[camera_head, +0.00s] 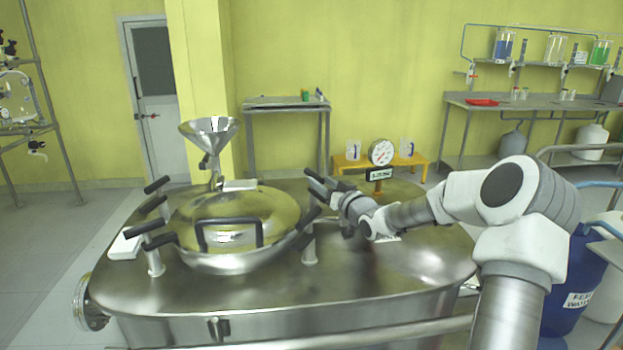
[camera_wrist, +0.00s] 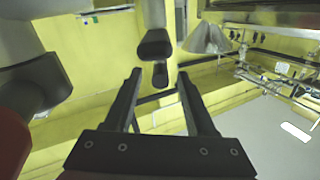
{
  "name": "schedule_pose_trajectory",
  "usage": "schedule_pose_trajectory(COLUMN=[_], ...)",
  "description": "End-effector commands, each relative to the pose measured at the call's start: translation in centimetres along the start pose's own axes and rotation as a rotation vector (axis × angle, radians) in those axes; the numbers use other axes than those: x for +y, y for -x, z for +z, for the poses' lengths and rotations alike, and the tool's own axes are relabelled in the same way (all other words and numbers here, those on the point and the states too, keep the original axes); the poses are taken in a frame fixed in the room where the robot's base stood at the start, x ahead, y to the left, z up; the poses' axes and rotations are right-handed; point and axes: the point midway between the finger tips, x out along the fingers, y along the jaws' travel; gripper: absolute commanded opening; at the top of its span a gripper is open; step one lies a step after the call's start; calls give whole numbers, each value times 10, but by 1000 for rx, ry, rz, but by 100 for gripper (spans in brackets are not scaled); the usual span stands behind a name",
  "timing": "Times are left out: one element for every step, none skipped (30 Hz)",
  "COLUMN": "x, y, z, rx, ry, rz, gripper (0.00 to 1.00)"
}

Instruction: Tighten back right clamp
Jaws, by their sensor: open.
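A steel reactor lid (camera_head: 235,225) with a black handle sits on the vessel top, with black-handled clamps around it. The front right clamp (camera_head: 309,248) is a grey post with a black handle. At the back right, my gripper (camera_head: 318,183) is in front of the clamp there, so that clamp is mostly hidden in the head view. In the wrist view my gripper (camera_wrist: 160,76) is open, and a black clamp handle (camera_wrist: 155,45) on a grey post shows ahead of and between the fingers. I cannot tell whether they touch it.
Two left clamps stand by the lid, the nearer one (camera_head: 154,258) at front left. A steel funnel (camera_head: 209,130) rises behind the lid; it also shows in the wrist view (camera_wrist: 207,38). A pressure gauge (camera_head: 381,152) stands right of my gripper.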

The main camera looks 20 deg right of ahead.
Motion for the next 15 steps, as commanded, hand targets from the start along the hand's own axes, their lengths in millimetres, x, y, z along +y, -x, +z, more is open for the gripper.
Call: schedule_pose_trajectory(x=[-1, -1, -1, -1, -1, -1, -1, 0, -1, -1, -1, -1, 0, 0, 0], y=[-10, -15, -22, -27, -32, -37, -41, -44, -48, -51, -54, -56, -58, -59, -60], z=[2, 2, 1, 2, 2, 1, 1, 1, 1, 1, 1, 0, 0, 0, 0], rx=[1, 2, 2, 1, 2, 1, 1, 2, 1, 1, 1, 1, 1, 1, 0], ry=[-2, -2, -1, -1, -2, -2, -1, -1, -2, -1, -1, -1, -1, -1, -1], rz=[-2, -2, -2, -2, -2, -2, -2, -1, -2, -2, -2, -1, -1, -1, 0], gripper=[56, 56, 56, 56, 56, 56, 56, 56, 56, 56, 56, 56, 56, 56, 56])
